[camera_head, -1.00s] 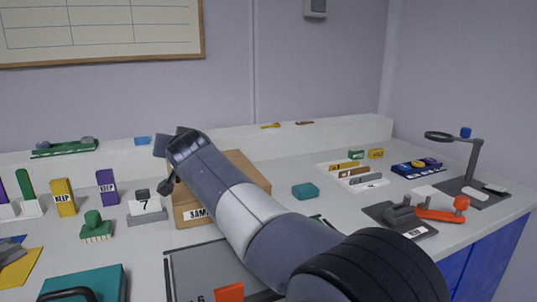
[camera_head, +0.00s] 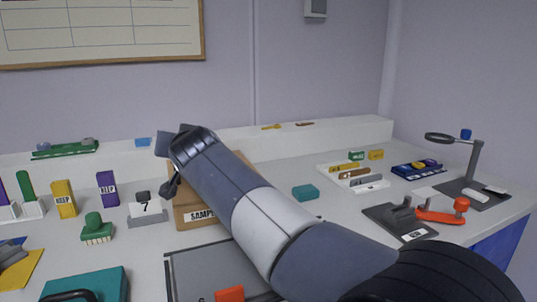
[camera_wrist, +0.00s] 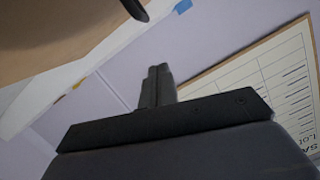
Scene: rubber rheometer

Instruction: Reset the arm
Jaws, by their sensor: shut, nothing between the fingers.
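My gripper (camera_wrist: 158,72) shows in the wrist view with its two fingers together and nothing between them. In the head view my arm reaches up and left from the lower right, and its end is in front of the cardboard sample box (camera_head: 192,214). The fingers are not clearly seen there. The box stands on the bench and is partly hidden by my arm. In the wrist view the gripper points toward the wall and the framed board (camera_wrist: 268,75), which is tilted in that view.
A grey tray (camera_head: 205,262), teal case (camera_head: 88,284) and green brush (camera_head: 96,230) lie at the front left. A teal block (camera_head: 305,192), a white tray (camera_head: 372,187), a red-handled tool (camera_head: 440,215) and a magnifier stand (camera_head: 476,160) are to the right. A low ledge (camera_head: 225,142) runs along the wall.

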